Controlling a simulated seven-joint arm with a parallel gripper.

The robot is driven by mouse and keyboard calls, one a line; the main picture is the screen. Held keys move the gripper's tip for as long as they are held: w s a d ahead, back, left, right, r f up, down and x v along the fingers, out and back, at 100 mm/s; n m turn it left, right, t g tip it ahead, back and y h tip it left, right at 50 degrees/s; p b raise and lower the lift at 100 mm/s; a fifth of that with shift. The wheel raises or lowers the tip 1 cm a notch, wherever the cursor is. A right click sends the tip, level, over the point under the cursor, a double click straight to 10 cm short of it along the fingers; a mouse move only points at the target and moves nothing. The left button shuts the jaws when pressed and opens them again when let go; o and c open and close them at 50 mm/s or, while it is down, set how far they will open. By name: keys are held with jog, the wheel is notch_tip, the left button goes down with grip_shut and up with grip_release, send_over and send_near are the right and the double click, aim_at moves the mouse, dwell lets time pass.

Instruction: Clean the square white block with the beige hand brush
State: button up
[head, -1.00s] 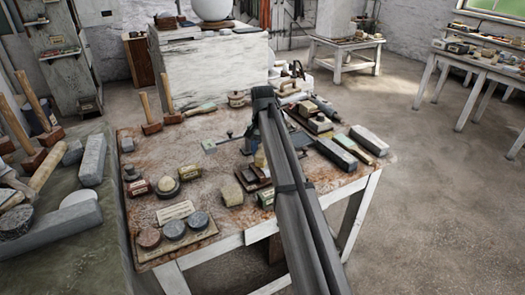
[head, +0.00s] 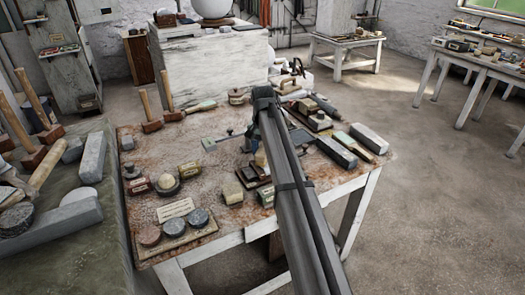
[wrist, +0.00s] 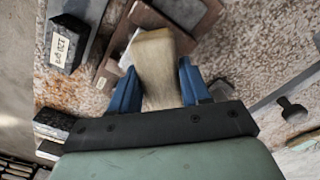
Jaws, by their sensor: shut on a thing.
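The beige hand brush (wrist: 155,50) stands between the two blue fingers of my gripper (wrist: 158,80) in the wrist view. The fingers are shut on it, and its far end points to the top of the picture. In the head view the brush (head: 260,158) shows as a small beige patch beside my arm, over the worktable. A small pale patch (wrist: 126,58) shows just left of the brush, by brown wooden pieces; I cannot tell whether it is the square white block. My arm and gripper hide part of the table there.
A dark labelled block (wrist: 66,42) lies left of the brush. On the worktable (head: 210,150) stand a pale block (head: 232,192), round stone discs (head: 173,228) on a board, and grey bars (head: 337,152) at the right. Mallets (head: 148,112) stand at the back left.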

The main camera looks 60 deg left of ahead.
jog(key=shift+w+a, duration=0.65)
jog(key=shift+s+d, duration=0.1)
jog(key=shift+s+d, duration=1.5)
jog(key=shift+d, duration=0.05)
jog(key=shift+w+a, duration=0.1)
jog(key=shift+a, duration=0.05)
jog(key=shift+w+a, duration=1.45)
jog(key=shift+w, duration=0.05)
jog(key=shift+s, duration=0.1)
